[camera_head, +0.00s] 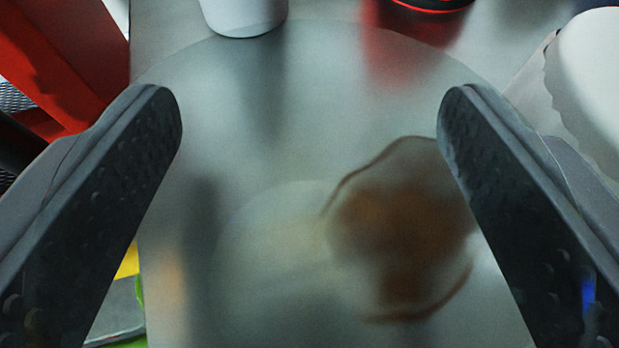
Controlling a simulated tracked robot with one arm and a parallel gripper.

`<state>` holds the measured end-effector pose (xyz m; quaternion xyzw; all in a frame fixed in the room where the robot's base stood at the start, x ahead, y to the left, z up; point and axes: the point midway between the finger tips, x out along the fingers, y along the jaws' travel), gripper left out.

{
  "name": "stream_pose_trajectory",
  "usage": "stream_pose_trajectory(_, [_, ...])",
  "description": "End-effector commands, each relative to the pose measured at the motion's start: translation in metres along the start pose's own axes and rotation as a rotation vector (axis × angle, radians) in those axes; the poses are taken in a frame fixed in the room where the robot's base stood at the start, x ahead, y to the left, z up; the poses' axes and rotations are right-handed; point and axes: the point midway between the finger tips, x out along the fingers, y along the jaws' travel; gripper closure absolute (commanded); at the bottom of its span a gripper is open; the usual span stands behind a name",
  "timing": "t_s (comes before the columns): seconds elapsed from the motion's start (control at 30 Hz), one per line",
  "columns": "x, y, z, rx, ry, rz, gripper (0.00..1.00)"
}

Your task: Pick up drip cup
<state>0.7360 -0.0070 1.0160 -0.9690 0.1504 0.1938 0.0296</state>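My gripper (311,112) has its two dark fingers spread wide at the left and right of the view, with nothing clearly held between them. A wide, faint, see-through round shape (330,60) lies between and beyond the fingers, its curved edge arcing above the fingertips. It may be the drip cup seen close up, but I cannot be sure. A blurred brown patch (400,240) with a darker wavy outline shows within it, near the right finger. A pale blurred round form lies left of the patch. I see no clear contact with the fingers.
A white cup-like object (243,14) stands at the top, cut off by the frame. A black and red round object (432,5) is to its right. A white rounded object (592,80) is at the right edge. Red structure (65,55) fills the upper left. The grey surface between is mostly clear.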

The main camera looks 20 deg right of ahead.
Motion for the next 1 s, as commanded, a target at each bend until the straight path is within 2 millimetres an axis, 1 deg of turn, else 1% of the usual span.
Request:
stream_pose_trajectory(0.07, [0.0, 0.0, 0.0, 0.0, 0.0, 0.0, 0.31])
stream_pose_trajectory(0.1, [0.0, 0.0, -0.001, 0.0, 0.001, 0.0, 0.36])
stream_pose_trajectory(0.13, [0.0, 0.0, 0.0, 0.0, 0.001, 0.0, 0.45])
stream_pose_trajectory(0.17, [0.0, 0.0, 0.0, 0.0, 0.001, 0.0, 0.53])
stream_pose_trajectory(0.2, [0.0, 0.0, 0.0, 0.0, 0.0, 0.0, 0.64])
stream_pose_trajectory(0.5, [-0.001, 0.0, -0.001, 0.0, 0.001, 0.0, 0.64])
stream_pose_trajectory(0.67, [-0.003, 0.0, -0.006, 0.0, 0.001, 0.0, 0.64])
stream_pose_trajectory(0.77, [-0.006, 0.0, -0.013, 0.0, 0.001, 0.0, 0.64])
stream_pose_trajectory(0.97, [-0.015, 0.0, -0.037, 0.0, 0.003, 0.0, 0.64])
stream_pose_trajectory(1.0, [-0.018, 0.0, -0.037, 0.0, 0.004, -0.001, 0.64])
